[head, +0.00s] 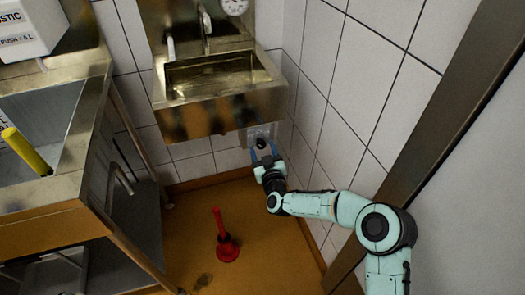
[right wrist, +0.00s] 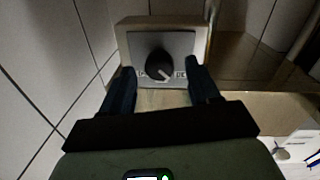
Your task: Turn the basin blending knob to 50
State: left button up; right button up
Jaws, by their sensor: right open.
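The basin blending knob (head: 262,142) is a small black round knob on a pale box (head: 248,134) under the metal basin. In the right wrist view the knob (right wrist: 159,65) sits on a grey plate with a light frame (right wrist: 143,24), and its white pointer mark points to the lower right of that picture. Partly covered lettering shows beside it, too small to read. My right gripper (head: 264,154) is open in front of the knob. In the right wrist view its dark fingers (right wrist: 160,80) stand apart, left and right of the knob, with visible gaps. My left gripper is not in view.
The basin (head: 222,122) is just above my right gripper. Tiled wall (head: 335,110) is close on the right. A red plunger (head: 227,248) stands on the orange floor (head: 275,235). A metal counter (head: 45,225) with a yellow-handled thing (head: 25,150) fills the left.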

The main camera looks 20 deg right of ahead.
jog(key=shift+w, duration=0.4)
jog(key=c, duration=1)
jog(key=shift+c, duration=0.2)
